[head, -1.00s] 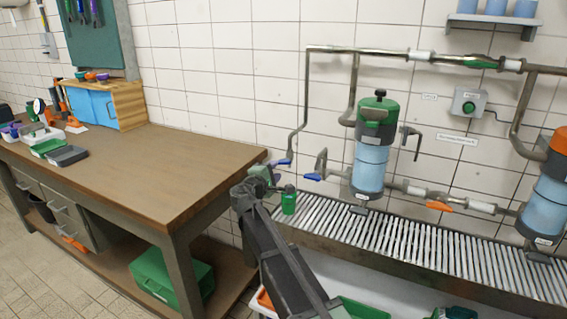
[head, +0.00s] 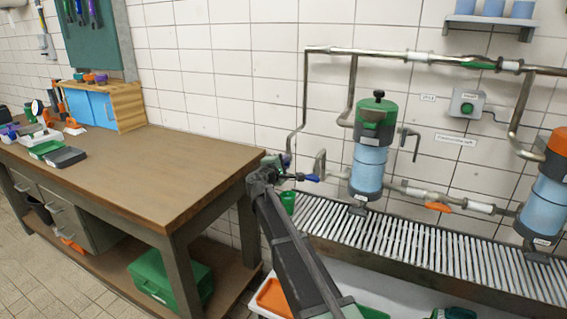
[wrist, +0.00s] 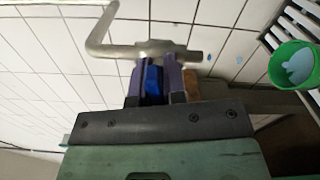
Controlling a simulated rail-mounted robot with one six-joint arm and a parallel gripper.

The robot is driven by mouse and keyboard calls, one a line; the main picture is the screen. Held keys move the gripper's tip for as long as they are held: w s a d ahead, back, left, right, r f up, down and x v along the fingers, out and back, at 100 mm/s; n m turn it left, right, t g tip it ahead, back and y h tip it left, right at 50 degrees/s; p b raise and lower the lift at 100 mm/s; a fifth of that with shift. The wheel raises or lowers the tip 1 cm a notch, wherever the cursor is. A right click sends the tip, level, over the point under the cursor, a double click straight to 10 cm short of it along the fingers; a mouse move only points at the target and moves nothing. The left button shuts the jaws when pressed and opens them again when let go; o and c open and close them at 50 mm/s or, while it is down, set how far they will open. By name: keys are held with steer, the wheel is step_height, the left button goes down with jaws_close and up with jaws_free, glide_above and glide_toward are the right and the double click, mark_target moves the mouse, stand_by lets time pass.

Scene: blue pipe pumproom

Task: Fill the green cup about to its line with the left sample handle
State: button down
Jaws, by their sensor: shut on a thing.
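The green cup (head: 288,201) stands at the left end of the slatted grating, partly hidden by my arm. In the wrist view the cup (wrist: 297,66) is at the right edge, with a pale blue patch inside that looks like liquid. I cannot make out its line. My gripper (wrist: 154,72) is shut on the blue left sample handle (wrist: 153,84), just below a metal pipe end. In the head view my gripper (head: 280,174) mostly hides this handle.
A second blue handle (head: 312,178) is close to the right of my gripper. The green-topped blue tank (head: 369,160) and an orange handle (head: 438,207) are further right. The wooden workbench (head: 150,170) is at the left. Small blue spots show on the wall tiles (wrist: 209,57).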

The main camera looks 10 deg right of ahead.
steer(key=shift+m, duration=1.7)
steer(key=c, duration=1.2)
jaws_free()
steer(key=shift+a, duration=0.1)
steer(key=v, duration=1)
steer(key=shift+s+a, duration=0.2)
steer(key=shift+s, duration=0.1)
